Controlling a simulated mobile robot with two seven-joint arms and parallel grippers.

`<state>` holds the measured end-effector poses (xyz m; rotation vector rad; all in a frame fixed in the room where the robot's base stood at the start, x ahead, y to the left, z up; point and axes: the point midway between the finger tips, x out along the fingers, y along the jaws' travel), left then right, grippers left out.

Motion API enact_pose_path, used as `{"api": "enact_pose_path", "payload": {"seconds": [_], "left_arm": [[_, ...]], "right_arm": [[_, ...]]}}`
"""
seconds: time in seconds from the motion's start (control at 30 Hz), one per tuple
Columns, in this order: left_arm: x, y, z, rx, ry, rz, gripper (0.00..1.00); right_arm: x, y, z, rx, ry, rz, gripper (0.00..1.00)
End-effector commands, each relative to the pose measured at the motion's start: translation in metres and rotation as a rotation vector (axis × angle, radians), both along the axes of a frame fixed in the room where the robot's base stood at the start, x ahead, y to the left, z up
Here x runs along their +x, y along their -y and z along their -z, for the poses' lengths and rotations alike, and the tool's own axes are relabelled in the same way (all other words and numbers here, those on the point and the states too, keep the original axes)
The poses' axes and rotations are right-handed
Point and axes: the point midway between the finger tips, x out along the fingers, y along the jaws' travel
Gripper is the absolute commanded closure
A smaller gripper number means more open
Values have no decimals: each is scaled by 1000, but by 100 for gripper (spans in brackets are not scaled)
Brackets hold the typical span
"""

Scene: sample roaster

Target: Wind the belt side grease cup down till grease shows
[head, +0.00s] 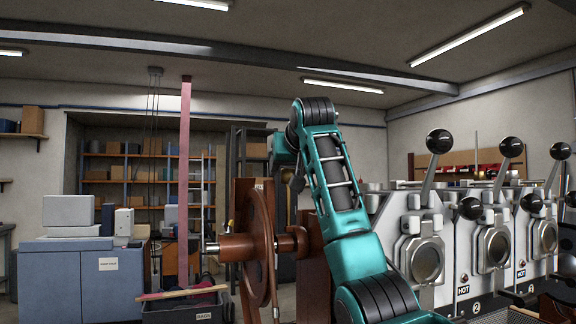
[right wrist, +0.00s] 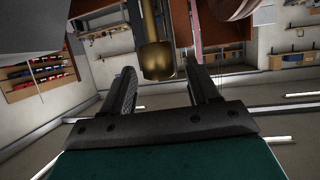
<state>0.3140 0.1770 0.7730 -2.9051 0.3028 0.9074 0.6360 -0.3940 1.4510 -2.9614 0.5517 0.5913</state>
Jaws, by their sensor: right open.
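The grease cup (right wrist: 158,60) shows in the right wrist view as a brass cylinder with a narrower stem above it. My right gripper (right wrist: 165,88) is open, its two dark fingers apart. The cup sits between and just beyond the fingertips in that picture, with gaps on both sides and no contact that I can make out. In the head view my teal right arm reaches up and its gripper (head: 285,158) is small beside the shaft and flywheel (head: 258,240). The cup is not clear there, and no grease can be made out. My left gripper is out of view.
The roaster front (head: 440,250) with several black-knobbed levers stands at the right. A red-brown belt (head: 185,170) rises left of the flywheel. A dark bin (head: 190,306) sits below it, and a blue cabinet (head: 75,275) stands at the left.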

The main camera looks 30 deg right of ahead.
Motion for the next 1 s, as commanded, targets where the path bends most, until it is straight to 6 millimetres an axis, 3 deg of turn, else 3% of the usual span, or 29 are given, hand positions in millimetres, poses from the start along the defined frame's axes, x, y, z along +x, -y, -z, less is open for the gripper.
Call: {"api": "enact_pose_path", "payload": {"seconds": [0.17,0.47,1.0], "left_arm": [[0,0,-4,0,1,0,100],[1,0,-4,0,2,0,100],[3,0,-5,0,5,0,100]], "right_arm": [[12,5,5,0,0,0,40],[13,5,6,0,1,0,40],[13,5,6,0,1,0,90]]}}
